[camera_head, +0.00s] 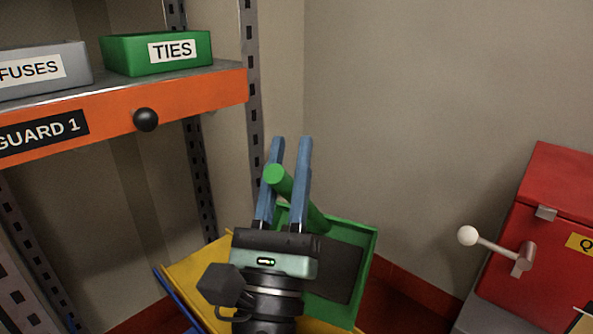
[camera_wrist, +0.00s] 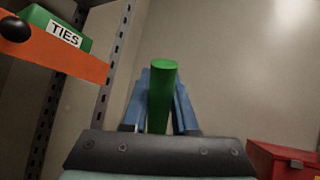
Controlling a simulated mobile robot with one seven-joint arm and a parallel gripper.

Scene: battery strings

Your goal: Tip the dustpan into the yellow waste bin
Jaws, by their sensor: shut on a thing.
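My gripper (camera_head: 290,150) has blue fingers and is shut on the green handle of the dustpan (camera_head: 364,268). The handle's round end stands up between the fingers, and it also shows in the wrist view (camera_wrist: 162,95). The dustpan's green pan is tilted, and a dark grey patch shows on it; whether anything lies in it I cannot tell. The yellow waste bin (camera_head: 200,266) is below and behind my gripper, with its left rim showing. The pan overlaps the bin's right side in the head view. My wrist hides much of the bin and part of the pan.
A shelf with an orange front edge (camera_head: 196,98) and a black knob (camera_head: 146,119) is at left. It holds a green TIES box (camera_head: 126,56) and a grey FUSES box (camera_head: 40,88). A red box (camera_head: 560,185) with a white-knobbed lever (camera_head: 467,236) stands at right.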

